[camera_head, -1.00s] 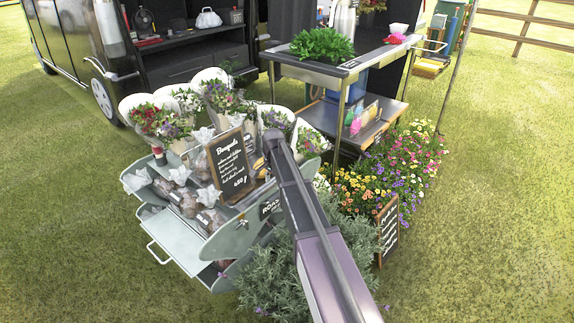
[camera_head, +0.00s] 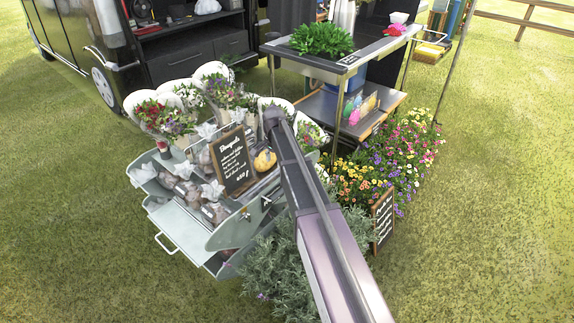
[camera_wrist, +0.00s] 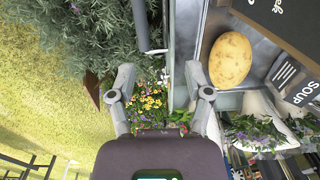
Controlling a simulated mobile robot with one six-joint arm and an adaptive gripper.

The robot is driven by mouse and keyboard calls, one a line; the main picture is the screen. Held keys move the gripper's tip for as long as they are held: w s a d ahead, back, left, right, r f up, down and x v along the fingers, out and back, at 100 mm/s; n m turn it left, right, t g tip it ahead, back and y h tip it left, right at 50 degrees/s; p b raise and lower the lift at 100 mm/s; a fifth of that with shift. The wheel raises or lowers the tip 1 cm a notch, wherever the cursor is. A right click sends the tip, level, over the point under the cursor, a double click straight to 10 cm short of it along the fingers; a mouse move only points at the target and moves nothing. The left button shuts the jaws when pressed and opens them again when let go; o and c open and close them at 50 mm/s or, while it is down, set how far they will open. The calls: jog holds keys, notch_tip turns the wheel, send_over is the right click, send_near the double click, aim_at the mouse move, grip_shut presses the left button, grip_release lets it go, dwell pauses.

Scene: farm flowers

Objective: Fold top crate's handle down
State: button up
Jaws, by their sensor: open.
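The pale grey-green tiered crates (camera_head: 234,232) stand left of centre in the head view. A white bar handle (camera_head: 168,246) sticks out at the lower left. I cannot tell which handle belongs to the top crate. My gripper (camera_wrist: 162,88) is open and empty in the wrist view; its fingers are apart, with flowers seen beyond them. In the head view my arm hides the gripper.
A chalkboard sign (camera_head: 232,160), wrapped bouquets (camera_head: 165,115) and bagged goods fill the crates. A potato (camera_wrist: 231,60) lies right of my fingers in the wrist view. A metal table (camera_head: 340,55), flowers (camera_head: 375,170) and a small board (camera_head: 383,221) stand to the right. Grass is open around.

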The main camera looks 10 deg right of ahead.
jog(key=s+r+n+p, duration=0.3)
jog(key=s+r+p, duration=0.2)
jog(key=s, duration=0.5)
jog(key=s+r+n+p, duration=0.4)
jog(key=s+r+p, duration=0.2)
jog(key=s, duration=0.3)
jog(key=shift+s+r, duration=0.35)
jog(key=shift+r, duration=0.15)
jog(key=shift+a, duration=0.1)
jog(key=s+n, duration=0.4)
jog(key=s, duration=0.5)
notch_tip(320, 180, up, 18)
jog(key=p, duration=1.8)
jog(key=shift+f, duration=0.15)
